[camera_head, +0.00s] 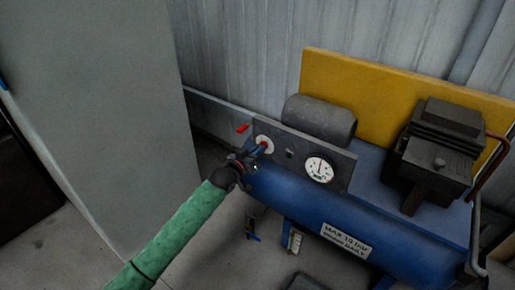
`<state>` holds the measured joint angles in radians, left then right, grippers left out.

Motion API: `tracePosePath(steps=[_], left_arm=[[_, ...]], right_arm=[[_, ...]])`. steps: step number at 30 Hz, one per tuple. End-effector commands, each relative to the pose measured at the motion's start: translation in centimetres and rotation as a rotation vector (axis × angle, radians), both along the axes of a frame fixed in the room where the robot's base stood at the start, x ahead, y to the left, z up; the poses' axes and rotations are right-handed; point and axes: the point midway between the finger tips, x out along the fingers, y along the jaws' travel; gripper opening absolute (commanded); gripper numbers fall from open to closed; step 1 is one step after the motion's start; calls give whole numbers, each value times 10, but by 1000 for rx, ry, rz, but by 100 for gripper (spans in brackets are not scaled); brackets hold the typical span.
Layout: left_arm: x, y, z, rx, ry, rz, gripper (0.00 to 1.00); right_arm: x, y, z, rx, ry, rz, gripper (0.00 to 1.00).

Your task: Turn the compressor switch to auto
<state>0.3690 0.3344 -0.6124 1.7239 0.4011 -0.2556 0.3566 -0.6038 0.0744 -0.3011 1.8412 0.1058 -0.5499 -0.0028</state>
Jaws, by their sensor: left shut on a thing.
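The blue compressor (300,208) stands against the wall, with a dark grey panel (338,160) along its near upper side. At the panel's left end is a switch with a round pale plate (265,141) and a red centre. My left gripper (262,149), on a green-sleeved arm from the left, is at this switch. Its jaws are shut on the switch's knob, which they largely hide, so I cannot read its setting. A small red piece (242,128) shows just left of the panel. My right gripper is not in view.
A white pressure gauge (319,169) sits on the panel to the right of the switch. A motor (320,117) and a dark pump block (437,150) stand on the tank before a yellow board (375,87). A tall grey cabinet (95,100) stands close on the left.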

Motion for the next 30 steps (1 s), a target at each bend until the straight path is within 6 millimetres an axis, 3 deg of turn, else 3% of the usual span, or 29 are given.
tracePosePath(steps=[6,16,21,30], left_arm=[[0,0,2,169,-119,0,0],[-1,-1,2,411,-296,-1,0],[-1,-1,0,511,-369,-1,0],[-2,-2,-1,621,-449,-1,0]], right_arm=[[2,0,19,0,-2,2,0],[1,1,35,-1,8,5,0],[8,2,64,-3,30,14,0],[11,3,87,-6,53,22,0]])
